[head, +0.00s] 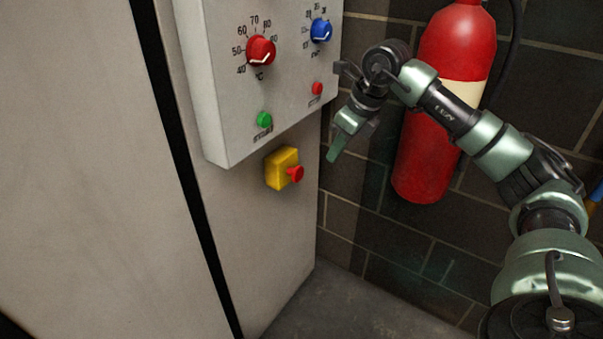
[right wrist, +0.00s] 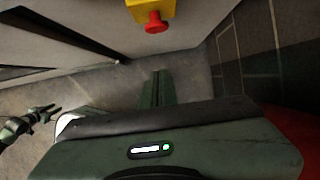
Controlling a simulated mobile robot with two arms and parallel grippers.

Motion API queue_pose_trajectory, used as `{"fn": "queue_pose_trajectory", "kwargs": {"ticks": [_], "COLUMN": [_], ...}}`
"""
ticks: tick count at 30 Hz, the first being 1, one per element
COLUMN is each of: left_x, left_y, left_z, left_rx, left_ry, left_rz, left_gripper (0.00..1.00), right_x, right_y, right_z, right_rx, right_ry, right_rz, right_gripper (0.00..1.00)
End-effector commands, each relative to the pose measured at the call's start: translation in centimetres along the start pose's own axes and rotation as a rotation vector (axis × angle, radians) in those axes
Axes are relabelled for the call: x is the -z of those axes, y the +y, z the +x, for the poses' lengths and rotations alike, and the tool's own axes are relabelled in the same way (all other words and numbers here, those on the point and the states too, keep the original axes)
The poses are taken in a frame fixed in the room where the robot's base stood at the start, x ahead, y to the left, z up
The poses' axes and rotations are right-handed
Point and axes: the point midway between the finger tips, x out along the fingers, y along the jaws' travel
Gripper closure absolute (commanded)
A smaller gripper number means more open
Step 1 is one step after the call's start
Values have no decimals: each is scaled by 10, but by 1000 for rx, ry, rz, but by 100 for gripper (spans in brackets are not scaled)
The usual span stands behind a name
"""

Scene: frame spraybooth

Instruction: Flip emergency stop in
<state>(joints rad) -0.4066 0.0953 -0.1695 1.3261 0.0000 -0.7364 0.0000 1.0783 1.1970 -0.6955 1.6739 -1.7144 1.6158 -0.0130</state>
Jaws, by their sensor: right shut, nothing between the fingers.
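The emergency stop is a yellow box (head: 280,167) with a red mushroom button (head: 295,174), on the grey cabinet front below the control panel. The right wrist view shows the yellow box (right wrist: 148,8), cut off by the top edge, and its red button (right wrist: 156,23). The button stands out from the box. My right gripper (head: 333,154) is shut and empty, to the right of the button and apart from it, fingers pointing down. Its fingers also show in the right wrist view (right wrist: 157,90). My left gripper (right wrist: 52,113) shows small at the left of that view; its jaw state is unclear.
The control panel (head: 213,90) juts out above the stop, with a red knob (head: 261,51), blue knob (head: 320,31), green button (head: 264,119) and small red button (head: 317,88). A fire extinguisher (head: 425,150) hangs on the brick wall behind my right arm.

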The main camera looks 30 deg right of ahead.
Motion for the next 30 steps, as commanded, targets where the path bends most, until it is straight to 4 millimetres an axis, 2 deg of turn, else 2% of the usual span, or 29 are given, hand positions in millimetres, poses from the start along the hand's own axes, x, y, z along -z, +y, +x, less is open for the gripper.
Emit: {"fn": "queue_pose_trajectory", "kwargs": {"ticks": [5, 8, 11, 22, 24, 30], "left_x": [0, 3, 6, 26, 24, 20], "left_y": [0, 0, 0, -2, -2, -2], "left_z": [0, -1, -4, -21, -20, -16], "left_rx": [0, 0, 0, 2, 2, 2], "left_ry": [1, 3, 5, 20, 16, 13], "left_rz": [0, 0, -1, -4, -4, -3], "left_gripper": [64, 64, 64, 64, 64, 64], "right_x": [0, 0, 0, 0, -15, -34], "right_y": [1, 1, 2, 2, 2, 2], "right_z": [2, 11, 27, 104, 106, 114], "right_rx": [-3, -4, -5, -7, -7, -5], "right_ry": [-1, 0, 2, 0, -7, -3], "right_rz": [0, 1, 0, 0, -1, 1], "right_gripper": [100, 100, 100, 100, 100, 100]}}
